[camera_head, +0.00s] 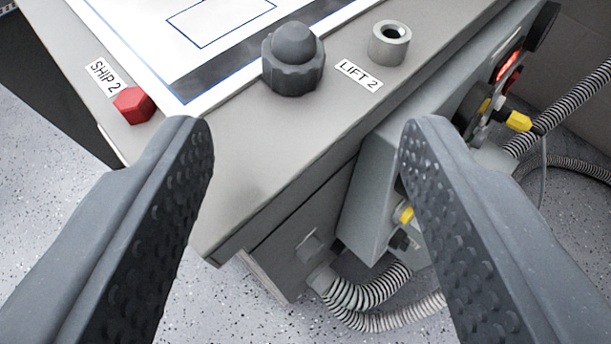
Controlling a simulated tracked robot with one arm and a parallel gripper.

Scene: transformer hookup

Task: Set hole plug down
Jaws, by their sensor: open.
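A dark grey plug (293,58) with a rounded top and a lobed rim stands upright on the grey top of the transformer cabinet (265,150), which I take to be the hole plug. It touches or nearly touches the edge of a white sheet (130,30). My gripper (307,125) is open and empty. Its two black studded fingers are wide apart, and the plug shows beyond the gap between them, apart from both. The plug's underside is hidden.
A hollow grey socket (389,43) stands by the "LIFT 2" label (358,75). A red hex bolt (133,105) sits by the "SHIP 2" label (105,77). On the right are a side box with yellow-tipped fittings (519,121) and ribbed hoses (370,300).

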